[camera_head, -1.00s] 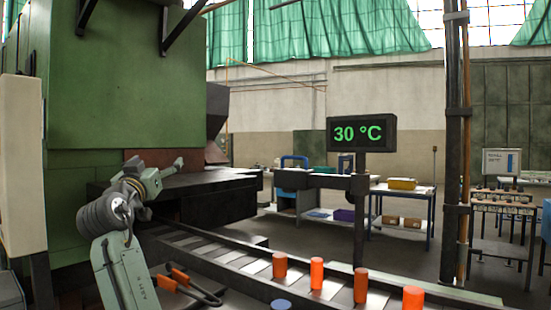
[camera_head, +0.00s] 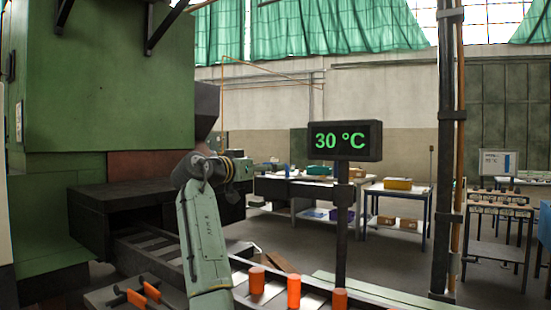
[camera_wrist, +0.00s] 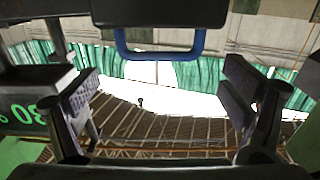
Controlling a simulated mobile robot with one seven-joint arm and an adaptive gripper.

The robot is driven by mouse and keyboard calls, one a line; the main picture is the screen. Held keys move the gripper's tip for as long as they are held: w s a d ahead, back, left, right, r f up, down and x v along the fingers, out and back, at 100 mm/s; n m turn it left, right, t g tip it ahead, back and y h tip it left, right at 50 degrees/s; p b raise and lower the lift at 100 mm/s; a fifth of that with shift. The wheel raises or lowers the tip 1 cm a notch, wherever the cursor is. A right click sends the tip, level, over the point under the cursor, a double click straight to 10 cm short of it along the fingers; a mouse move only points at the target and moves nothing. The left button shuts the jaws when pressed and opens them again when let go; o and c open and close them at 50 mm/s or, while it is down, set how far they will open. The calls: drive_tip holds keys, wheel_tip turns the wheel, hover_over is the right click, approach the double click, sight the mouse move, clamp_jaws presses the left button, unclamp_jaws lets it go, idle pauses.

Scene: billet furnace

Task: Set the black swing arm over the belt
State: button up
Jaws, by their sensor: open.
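The black swing arm (camera_head: 300,189) reaches left from the dark post under the temperature display in the head view. Its blue U-shaped handle (camera_wrist: 160,54) shows in the wrist view below a black block, between my spread fingers and apart from both. My gripper (camera_head: 245,168) is by the left end of the swing arm in the head view and hides that end. In the wrist view my gripper (camera_wrist: 165,100) is open and empty. The belt (camera_head: 150,243) runs from the furnace mouth toward the lower right, partly hidden by my arm.
The display (camera_head: 345,141) reads 30 °C. Several orange billets stand along the belt, one of them (camera_head: 293,291) right of my arm. Orange-handled tongs (camera_head: 143,291) lie at lower left. A tall dark column (camera_head: 449,150) stands right. Tables are behind, with open floor between.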

sight(272, 177)
drive_tip(key=p+x, duration=0.2)
drive_tip(key=x, duration=0.1)
drive_tip(key=p+x, duration=0.1)
drive_tip(key=shift+w+d+r, duration=0.15)
drive_tip(key=shift+w+r, duration=0.05)
drive_tip(key=shift+r, duration=0.1)
drive_tip(key=shift+w+d+f+p, duration=0.3)
drive_tip(key=shift+w+d+p, duration=0.15)
drive_tip(key=shift+w, duration=0.15)
drive_tip(key=shift+c, duration=0.6)
drive_tip(key=c, duration=1.6)
